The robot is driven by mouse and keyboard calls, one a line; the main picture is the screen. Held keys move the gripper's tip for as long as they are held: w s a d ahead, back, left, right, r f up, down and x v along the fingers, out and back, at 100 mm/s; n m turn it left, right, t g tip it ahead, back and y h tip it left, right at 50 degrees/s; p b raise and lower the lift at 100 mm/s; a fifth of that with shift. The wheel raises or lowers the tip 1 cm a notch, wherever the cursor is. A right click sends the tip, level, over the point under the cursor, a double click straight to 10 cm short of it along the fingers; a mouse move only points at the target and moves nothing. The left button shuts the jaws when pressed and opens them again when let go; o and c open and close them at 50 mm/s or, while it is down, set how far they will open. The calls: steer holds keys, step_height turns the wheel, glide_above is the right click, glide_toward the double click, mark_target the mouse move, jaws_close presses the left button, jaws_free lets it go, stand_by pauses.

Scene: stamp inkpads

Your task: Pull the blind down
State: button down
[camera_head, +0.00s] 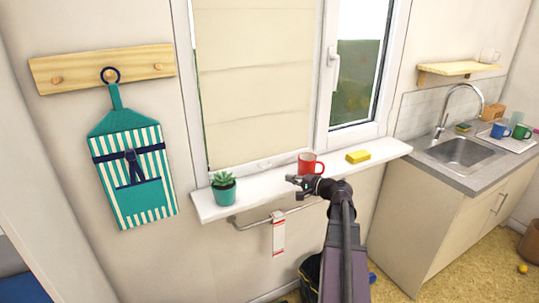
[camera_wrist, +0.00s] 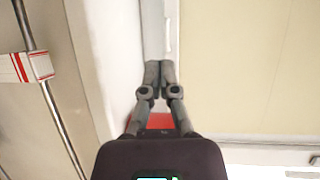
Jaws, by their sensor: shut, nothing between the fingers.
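The cream fabric blind (camera_head: 255,80) hangs over the left window pane, with horizontal folds across it. It covers almost all of the visible pane down to the bottom of the frame; its top edge is out of view. The blind also fills the right of the wrist view (camera_wrist: 245,65). My gripper (camera_head: 291,180) is at the windowsill, below the blind and just left of the red mug, apart from the blind. In the wrist view my gripper's fingers (camera_wrist: 158,66) are together with nothing between them. No pull cord or handle on the blind can be made out.
The white sill (camera_head: 240,203) holds a potted succulent (camera_head: 223,188), a red mug (camera_head: 311,164) close to my gripper, and a yellow sponge (camera_head: 358,156). A rail (camera_head: 248,225) with a red-and-white cloth (camera_head: 279,235) runs below. A sink counter stands at right.

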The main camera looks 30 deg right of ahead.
mark_target(264, 143)
steer(key=r+g+p, duration=0.1)
steer(key=p, duration=0.1)
steer(key=w+a+r+g+p, duration=0.1)
steer(key=p, duration=0.2)
steer(key=w+a+r+g+h+p, duration=0.1)
steer(key=p, duration=0.1)
steer(key=shift+a+r+m, duration=0.1)
steer(key=shift+r+m, duration=0.2)
steer(key=shift+m, duration=0.1)
step_height(264, 143, up, 10)
steer(key=w+m+g+h+p, duration=0.1)
steer(key=m+g+h+p, duration=0.2)
steer(key=p, duration=1.6)
steer(key=g+h, duration=0.2)
steer(key=g, duration=0.1)
steer(key=shift+w+a, duration=0.15)
steer(key=shift+w, duration=0.25)
steer(key=b+x, duration=1.2)
steer(key=x, duration=0.2)
steer(key=shift+s, duration=0.1)
